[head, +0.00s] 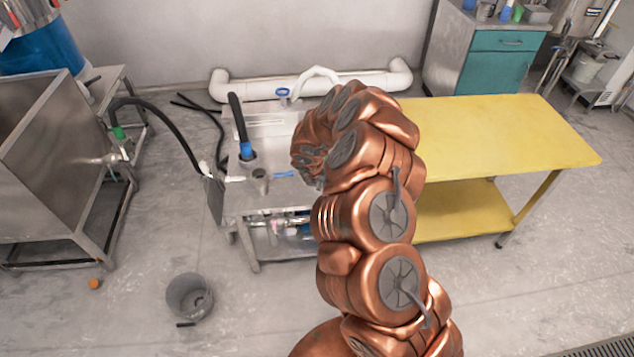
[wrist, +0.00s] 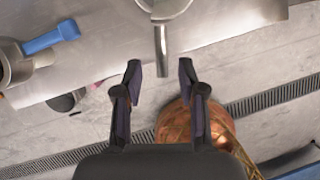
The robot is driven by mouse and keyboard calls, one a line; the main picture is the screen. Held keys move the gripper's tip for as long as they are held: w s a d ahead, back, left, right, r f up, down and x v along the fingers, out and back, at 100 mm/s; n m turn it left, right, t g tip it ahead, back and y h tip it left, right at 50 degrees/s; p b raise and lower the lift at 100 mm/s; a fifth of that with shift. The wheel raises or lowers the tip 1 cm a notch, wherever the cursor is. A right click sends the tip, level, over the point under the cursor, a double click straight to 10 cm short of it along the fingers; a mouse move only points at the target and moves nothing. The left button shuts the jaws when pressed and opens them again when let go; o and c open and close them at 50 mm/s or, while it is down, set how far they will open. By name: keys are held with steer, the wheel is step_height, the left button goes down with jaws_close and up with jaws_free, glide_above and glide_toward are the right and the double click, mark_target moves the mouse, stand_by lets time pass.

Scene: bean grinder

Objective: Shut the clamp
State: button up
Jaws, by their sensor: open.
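My gripper (wrist: 160,68) is open and empty in the wrist view, its two dark fingers spread apart. A metal bar (wrist: 161,48) hangs from a round metal part (wrist: 163,8) at the top of that view. The bar's lower end shows between the fingertips, with a gap on both sides; I cannot tell its depth. A blue handle (wrist: 50,40) sits by a round metal fitting at the left. A blue handle also lies on the metal bench in the head view (head: 283,174). I cannot tell surely which part is the clamp. My arm hides the gripper in the head view.
The metal bench (head: 240,205) holds a blue-collared hose (head: 246,150) and a small metal cup (head: 260,180). A yellow table (head: 500,130) stands at right, its top bare. A grey bucket (head: 189,298) is on the floor. A steel machine (head: 40,150) stands at left.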

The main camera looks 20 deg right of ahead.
steer(key=v, duration=1)
stand_by(0.5)
steer(key=shift+r, duration=0.15)
